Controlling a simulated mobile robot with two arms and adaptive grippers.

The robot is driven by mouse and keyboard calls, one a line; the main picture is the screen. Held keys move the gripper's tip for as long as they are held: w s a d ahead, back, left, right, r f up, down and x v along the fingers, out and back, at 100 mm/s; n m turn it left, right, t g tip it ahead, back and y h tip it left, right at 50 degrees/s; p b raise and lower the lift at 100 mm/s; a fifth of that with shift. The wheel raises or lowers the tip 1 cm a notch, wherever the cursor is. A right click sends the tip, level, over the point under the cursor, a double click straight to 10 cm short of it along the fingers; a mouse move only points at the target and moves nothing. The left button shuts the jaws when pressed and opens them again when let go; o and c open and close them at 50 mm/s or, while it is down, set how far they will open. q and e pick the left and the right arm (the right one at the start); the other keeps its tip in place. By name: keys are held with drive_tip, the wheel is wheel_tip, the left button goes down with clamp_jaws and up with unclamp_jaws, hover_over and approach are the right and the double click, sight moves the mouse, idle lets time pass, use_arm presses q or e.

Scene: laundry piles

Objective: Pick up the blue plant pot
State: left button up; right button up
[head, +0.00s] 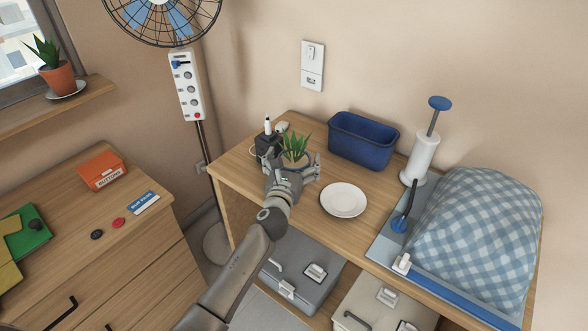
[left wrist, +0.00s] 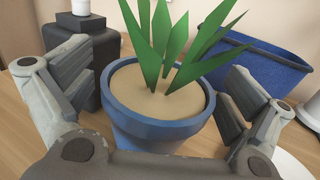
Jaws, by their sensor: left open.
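The blue plant pot (left wrist: 155,128) stands upright on the wooden table, with pale soil and a green spiky plant (head: 294,147) in it. In the head view the pot is mostly hidden behind my left gripper (head: 292,170). The left gripper is open, with one finger on each side of the pot. In the left wrist view its fingers (left wrist: 160,105) show gaps to the pot on both sides, so it is around the pot and not closed on it. My right gripper is in neither view.
A dark box (head: 267,145) stands close left of the pot. A blue bin (head: 362,143) is behind right, and a white plate (head: 343,200) lies to the right. A fan (head: 187,85) stands left.

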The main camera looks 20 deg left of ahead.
use_arm(q)
drive_tip(key=shift+c, duration=0.4)
drive_tip(key=c, duration=1)
drive_tip(key=shift+c, duration=0.8)
drive_tip(key=shift+r, duration=0.1)
